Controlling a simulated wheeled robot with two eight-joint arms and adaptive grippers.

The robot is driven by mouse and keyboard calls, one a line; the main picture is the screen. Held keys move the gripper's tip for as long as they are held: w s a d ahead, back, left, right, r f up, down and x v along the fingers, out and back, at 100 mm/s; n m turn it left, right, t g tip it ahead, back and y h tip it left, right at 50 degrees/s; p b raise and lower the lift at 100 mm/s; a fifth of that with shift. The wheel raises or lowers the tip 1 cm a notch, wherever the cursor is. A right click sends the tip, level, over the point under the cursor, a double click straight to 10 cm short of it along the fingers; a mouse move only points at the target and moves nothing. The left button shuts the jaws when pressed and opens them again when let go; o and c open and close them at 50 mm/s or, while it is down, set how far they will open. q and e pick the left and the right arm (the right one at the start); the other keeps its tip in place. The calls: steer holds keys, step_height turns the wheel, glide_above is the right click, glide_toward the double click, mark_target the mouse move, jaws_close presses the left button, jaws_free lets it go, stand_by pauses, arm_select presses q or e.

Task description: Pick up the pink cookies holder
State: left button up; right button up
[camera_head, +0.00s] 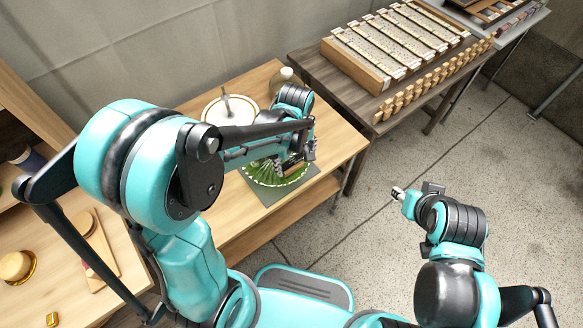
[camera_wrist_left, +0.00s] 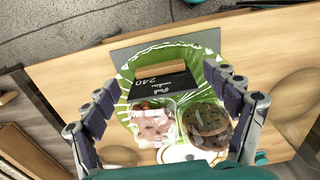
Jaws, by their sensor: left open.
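A black price card (camera_wrist_left: 166,84) reading "Pink cookies 240" stands against a small wooden block (camera_wrist_left: 160,70) in the left wrist view. They are on a green-and-white round holder (camera_wrist_left: 128,88), which also shows in the head view (camera_head: 262,175). A clear pack of pink cookies (camera_wrist_left: 151,124) and a pack of dark cookies (camera_wrist_left: 207,122) lie beside the card. My left gripper (camera_wrist_left: 166,92) is open, its fingers on either side of the card and packs, apparently not touching them. My right gripper (camera_head: 398,192) is over the floor, too small to read.
The holder rests on a grey mat (camera_head: 300,187) near the edge of the wooden table (camera_head: 340,147). A white plate (camera_head: 212,108) and a glass jar (camera_head: 286,75) stand behind. A darker table (camera_head: 312,68) with a rack is at back right. Bare floor lies right.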

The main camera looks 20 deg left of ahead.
mark_target(294, 168)
arm_select(q)
steer(key=f+b, duration=0.1)
steer(key=f, duration=0.3)
steer(key=shift+w+b, duration=0.2)
steer(key=shift+b, duration=0.1)
steer(key=shift+r, duration=0.1)
steer(key=c, duration=1.2)
steer(key=shift+r, duration=0.1)
